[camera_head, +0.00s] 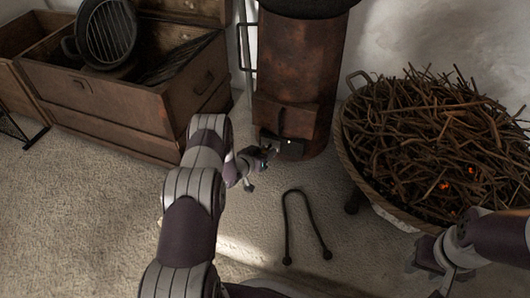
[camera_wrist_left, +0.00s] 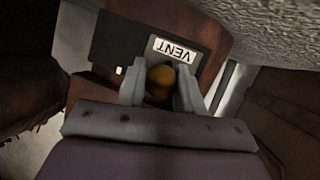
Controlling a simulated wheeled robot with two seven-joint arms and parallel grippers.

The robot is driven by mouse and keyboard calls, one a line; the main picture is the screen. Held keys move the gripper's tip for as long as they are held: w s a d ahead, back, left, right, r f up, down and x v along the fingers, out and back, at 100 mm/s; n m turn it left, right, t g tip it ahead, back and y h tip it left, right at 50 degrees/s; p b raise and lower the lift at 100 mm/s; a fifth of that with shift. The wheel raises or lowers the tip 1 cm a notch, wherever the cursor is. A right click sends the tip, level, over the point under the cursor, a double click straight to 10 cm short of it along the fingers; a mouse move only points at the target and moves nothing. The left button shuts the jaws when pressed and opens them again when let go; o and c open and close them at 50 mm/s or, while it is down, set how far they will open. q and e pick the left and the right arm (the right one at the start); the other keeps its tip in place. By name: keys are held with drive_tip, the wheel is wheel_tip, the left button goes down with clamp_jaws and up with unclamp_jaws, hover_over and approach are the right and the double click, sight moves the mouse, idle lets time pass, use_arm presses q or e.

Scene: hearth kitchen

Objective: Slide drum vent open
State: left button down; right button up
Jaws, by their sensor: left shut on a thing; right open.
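The rust-brown drum (camera_head: 298,75) stands upright against the wall in the head view. A dark vent plate (camera_head: 291,149) is low on its front. In the left wrist view the dark plate (camera_wrist_left: 115,42) carries a white label reading VENT (camera_wrist_left: 174,49), upside down. My left gripper (camera_head: 266,151) is at the vent's left side. In the left wrist view its fingers (camera_wrist_left: 160,76) are shut on a rounded brass-coloured knob (camera_wrist_left: 159,88) in front of the plate. The knob is hidden in the head view. My right gripper (camera_head: 424,272) is open and empty at the lower right, away from the drum.
A wide basket of twigs (camera_head: 349,155) with small orange glows stands right of the drum. Black tongs (camera_head: 303,225) lie on the floor in front. A wooden chest (camera_head: 95,110) with dark pans stands at left. Open carpet lies between them.

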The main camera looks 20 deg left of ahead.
use_arm(q)
drive_tip(key=d+p, duration=0.1)
drive_tip(key=d, duration=0.5)
drive_tip(key=shift+w+d+p, duration=0.15)
drive_tip(key=shift+p, duration=0.2)
drive_tip(key=c, duration=0.8)
unclamp_jaws()
drive_tip(key=shift+d, duration=0.1)
drive_tip(key=p+v, duration=0.7)
drive_tip(key=v, duration=0.5)
drive_tip(key=shift+s+r, duration=0.15)
drive_tip(key=shift+s, duration=0.15)
